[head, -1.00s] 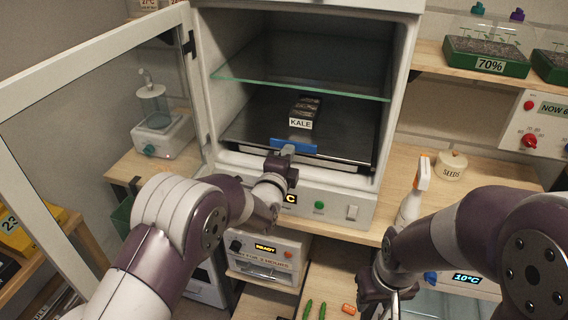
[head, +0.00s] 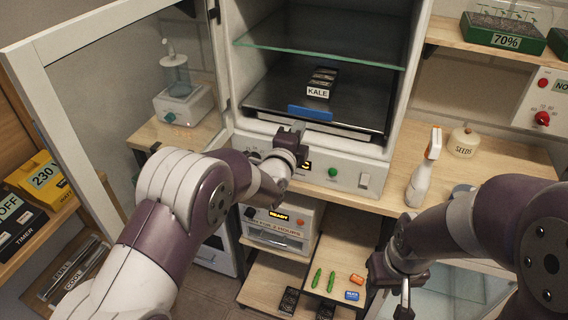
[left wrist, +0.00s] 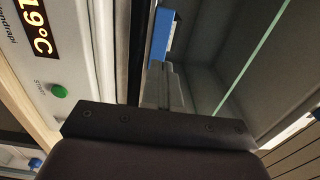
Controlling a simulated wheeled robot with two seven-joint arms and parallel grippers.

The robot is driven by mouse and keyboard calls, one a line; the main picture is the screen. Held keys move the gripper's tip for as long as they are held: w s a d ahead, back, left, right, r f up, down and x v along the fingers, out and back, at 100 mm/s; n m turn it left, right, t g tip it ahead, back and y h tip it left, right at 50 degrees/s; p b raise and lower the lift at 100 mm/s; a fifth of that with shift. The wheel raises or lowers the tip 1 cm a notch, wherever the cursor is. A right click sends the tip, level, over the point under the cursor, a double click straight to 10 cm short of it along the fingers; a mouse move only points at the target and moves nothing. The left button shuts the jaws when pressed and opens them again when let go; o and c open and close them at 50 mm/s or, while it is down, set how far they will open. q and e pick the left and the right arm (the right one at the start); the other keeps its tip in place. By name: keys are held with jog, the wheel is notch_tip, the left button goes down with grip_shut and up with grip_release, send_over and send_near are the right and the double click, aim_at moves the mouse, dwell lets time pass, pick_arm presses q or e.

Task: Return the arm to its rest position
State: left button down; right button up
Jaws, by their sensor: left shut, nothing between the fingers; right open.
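My left gripper (head: 290,136) is shut and empty, just in front of the open cabinet's lower front edge. In the left wrist view its closed fingers (left wrist: 160,88) point toward the blue handle (left wrist: 162,36) of the shelf tray. In the head view the blue handle (head: 310,113) sits just beyond the fingertips, with a small gap. A black tray labelled KALE (head: 318,91) stands on the dark lower shelf inside. My right gripper (head: 402,285) is open and hangs at the lower right, over the front of a glass-topped unit.
The cabinet's glass door (head: 110,100) stands open at the left. A spray bottle (head: 425,170) and a SEEDS jar (head: 463,143) stand on the bench at right. The READY unit (head: 280,232) is below. Green and coloured small items lie on a low shelf (head: 325,262).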

pick_arm(q)
jog(key=b+v, duration=0.2)
jog(key=v, duration=0.7)
jog(key=s+a+f+n+g+y, duration=0.1)
jog(key=s+f+n+g, duration=0.25)
jog(key=f, duration=0.25)
jog(key=s+a+f+n+g+y, duration=0.1)
jog(key=s+a+f+n+g, duration=0.1)
jog(key=f+n+g, duration=0.25)
jog(key=s+a+n+g+y+p, duration=0.1)
jog(key=s+a+n+g, duration=0.3)
jog(key=s, duration=0.5)
jog(key=s+a+n+g+y+p, duration=0.2)
jog(key=s+a+n+g, duration=0.1)
jog(key=s+a+n, duration=0.6)
jog(key=shift+s+a+r+g+y, duration=0.15)
jog(key=shift+a+r+g+y, duration=0.15)
jog(key=shift+a+g, duration=0.15)
pick_arm(e)
jog(key=shift+w+r, duration=0.45)
jog(key=shift+r, duration=0.05)
